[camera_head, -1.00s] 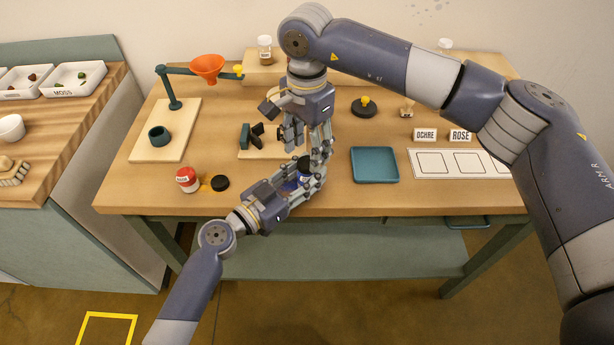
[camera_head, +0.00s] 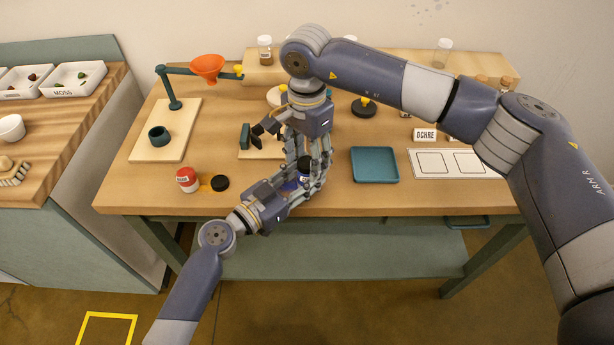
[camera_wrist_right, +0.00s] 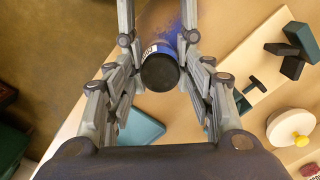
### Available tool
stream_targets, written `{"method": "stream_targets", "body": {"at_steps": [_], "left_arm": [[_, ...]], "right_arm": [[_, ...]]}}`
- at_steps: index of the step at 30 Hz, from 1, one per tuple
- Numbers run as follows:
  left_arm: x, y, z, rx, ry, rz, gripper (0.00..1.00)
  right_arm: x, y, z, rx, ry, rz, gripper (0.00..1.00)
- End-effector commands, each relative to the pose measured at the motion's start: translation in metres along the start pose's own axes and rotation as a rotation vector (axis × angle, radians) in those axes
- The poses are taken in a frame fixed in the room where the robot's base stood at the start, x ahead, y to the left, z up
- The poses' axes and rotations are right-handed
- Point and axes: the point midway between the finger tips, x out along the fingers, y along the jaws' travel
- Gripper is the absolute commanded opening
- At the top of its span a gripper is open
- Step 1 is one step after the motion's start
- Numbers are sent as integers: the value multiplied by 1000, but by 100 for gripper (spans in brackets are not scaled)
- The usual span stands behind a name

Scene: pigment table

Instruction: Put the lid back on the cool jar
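The cool jar (camera_head: 297,183) is blue with a white label. It stands at the table's front middle, partly hidden by both grippers. A dark round lid-like top (camera_head: 304,161) shows on it; in the right wrist view this dark disc (camera_wrist_right: 160,73) sits at the jar's end, next to the blue body (camera_wrist_right: 157,48). I cannot tell whether it is fully seated. My left gripper (camera_head: 306,184) reaches in from the front left, its fingers around the jar. My right gripper (camera_head: 312,172) points down over the jar, its fingers apart on both sides of the dark top, with gaps visible.
A red jar (camera_head: 187,178) and a loose black lid (camera_head: 220,183) stand left of my grippers. A teal tray (camera_head: 375,164) and a white card (camera_head: 430,163) lie to the right. A funnel stand (camera_head: 174,88) is at the back left.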

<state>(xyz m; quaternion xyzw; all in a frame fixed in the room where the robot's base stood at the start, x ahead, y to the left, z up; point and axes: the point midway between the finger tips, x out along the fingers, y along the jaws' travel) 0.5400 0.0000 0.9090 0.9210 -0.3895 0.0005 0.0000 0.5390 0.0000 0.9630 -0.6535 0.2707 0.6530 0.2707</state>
Motion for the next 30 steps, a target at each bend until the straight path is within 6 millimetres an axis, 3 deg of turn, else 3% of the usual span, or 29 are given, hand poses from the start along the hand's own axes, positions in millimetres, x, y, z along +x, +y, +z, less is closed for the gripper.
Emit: {"method": "stream_targets", "body": {"at_steps": [10,21,28,30], "left_arm": [[-1,0,4,-1,-7,1,0],[-1,1,4,-1,-8,1,0],[-1,1,4,-1,-8,1,0],[-1,1,4,-1,-8,1,0]], "right_arm": [[-3,0,0,0,0,-1,52],[-44,0,0,0,1,-2,52],[-45,0,0,0,0,0,52],[-45,0,0,0,0,0,66]]}}
